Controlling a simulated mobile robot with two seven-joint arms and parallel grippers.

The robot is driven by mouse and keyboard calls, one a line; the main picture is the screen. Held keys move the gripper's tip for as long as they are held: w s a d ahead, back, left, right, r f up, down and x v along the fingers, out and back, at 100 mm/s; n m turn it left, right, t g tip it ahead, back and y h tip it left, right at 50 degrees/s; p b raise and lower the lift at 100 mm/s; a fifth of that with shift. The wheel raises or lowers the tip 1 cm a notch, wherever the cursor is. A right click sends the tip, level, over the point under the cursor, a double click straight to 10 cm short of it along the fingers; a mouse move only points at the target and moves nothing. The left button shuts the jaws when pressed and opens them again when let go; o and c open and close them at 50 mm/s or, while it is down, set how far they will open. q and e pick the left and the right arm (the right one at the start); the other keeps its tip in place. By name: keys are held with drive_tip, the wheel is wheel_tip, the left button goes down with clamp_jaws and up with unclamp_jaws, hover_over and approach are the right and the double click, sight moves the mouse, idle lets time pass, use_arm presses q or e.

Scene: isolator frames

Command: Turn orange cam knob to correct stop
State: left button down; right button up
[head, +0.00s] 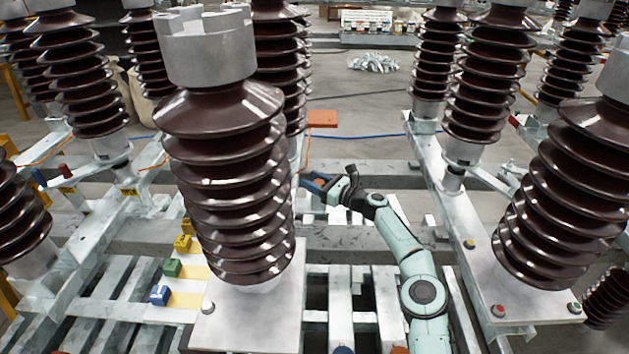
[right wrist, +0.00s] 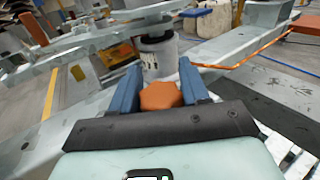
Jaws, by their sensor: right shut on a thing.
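The orange cam knob (right wrist: 160,97) sits between the two blue fingers of my right gripper (right wrist: 160,92) in the right wrist view. The fingers are shut on its sides. In the head view my right gripper (head: 318,184) is beyond the large front insulator, with its arm reaching up from the bottom right of centre. The knob is small and mostly covered by the fingers there. I cannot read which stop the knob is at. My left gripper is not in view.
A tall brown ribbed insulator (head: 225,170) stands left of my right arm. More insulators stand on steel frames at both sides. An orange plate (head: 321,118) is behind the gripper. An orange cable (right wrist: 245,58) runs nearby.

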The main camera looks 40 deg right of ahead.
sight(301, 118)
drive_tip(key=shift+r, duration=0.1)
drive_tip(key=o, duration=1)
drive_tip(key=shift+c, duration=0.2)
use_arm(q)
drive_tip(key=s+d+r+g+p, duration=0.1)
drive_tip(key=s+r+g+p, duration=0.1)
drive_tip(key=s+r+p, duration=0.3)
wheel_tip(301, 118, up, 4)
drive_tip(key=p, duration=0.4)
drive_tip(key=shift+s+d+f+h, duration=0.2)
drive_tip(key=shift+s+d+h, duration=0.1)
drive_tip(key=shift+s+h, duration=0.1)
use_arm(e)
wheel_tip(301, 118, up, 20)
drive_tip(key=shift+w+f, duration=0.1)
